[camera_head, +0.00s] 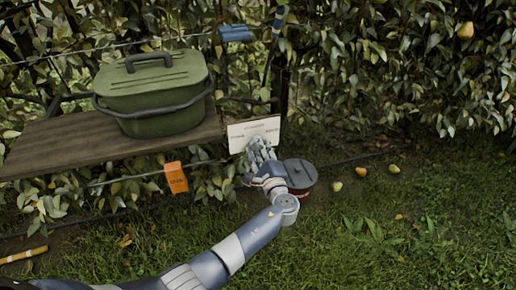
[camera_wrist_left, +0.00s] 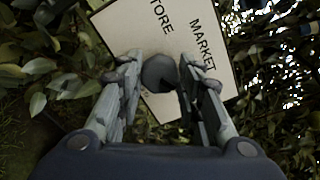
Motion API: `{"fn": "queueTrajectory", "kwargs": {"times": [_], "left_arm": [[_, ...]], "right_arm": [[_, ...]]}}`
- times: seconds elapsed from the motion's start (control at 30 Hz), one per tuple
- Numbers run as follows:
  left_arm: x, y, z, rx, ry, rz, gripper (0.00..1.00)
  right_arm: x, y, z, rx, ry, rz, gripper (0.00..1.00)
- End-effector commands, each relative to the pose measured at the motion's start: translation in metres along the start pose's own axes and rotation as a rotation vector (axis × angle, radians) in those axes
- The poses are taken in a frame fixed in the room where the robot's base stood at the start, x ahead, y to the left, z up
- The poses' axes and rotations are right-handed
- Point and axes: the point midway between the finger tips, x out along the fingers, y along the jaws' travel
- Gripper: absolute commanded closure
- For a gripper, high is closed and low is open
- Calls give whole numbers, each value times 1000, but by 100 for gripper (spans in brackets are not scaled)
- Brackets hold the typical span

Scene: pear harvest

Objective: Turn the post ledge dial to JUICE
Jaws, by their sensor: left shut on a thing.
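The dial panel (camera_head: 240,130) is a white plate with a dark border on the post, at the right end of the plank ledge. Its lettering is too small to read in the head view. In the left wrist view the panel (camera_wrist_left: 125,28) shows tilted, with MARKET and part of STORE legible; I cannot see the word JUICE. The grey round dial knob (camera_wrist_left: 160,73) sits between the fingers of my left gripper (camera_head: 260,145), which is shut on it. I cannot tell which label the knob points to. My right gripper is out of view.
A green lidded box (camera_head: 160,95) stands on the wooden ledge (camera_head: 50,145). An orange tag (camera_head: 176,178) hangs below it. A dark red lidded pot (camera_head: 302,178) is on the grass behind my left wrist. Several pears (camera_head: 361,172) lie on the grass to the right.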

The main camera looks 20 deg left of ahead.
Motion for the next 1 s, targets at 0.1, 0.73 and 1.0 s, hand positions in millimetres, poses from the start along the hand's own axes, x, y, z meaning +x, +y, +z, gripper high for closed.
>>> {"fn": "queueTrajectory", "kwargs": {"times": [0.1,0.73,1.0], "left_arm": [[0,1,0,5,0,1,90],[0,0,0,2,0,0,46],[-32,1,-1,1,3,2,46]], "right_arm": [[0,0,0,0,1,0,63],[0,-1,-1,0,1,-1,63],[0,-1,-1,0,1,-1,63]]}}
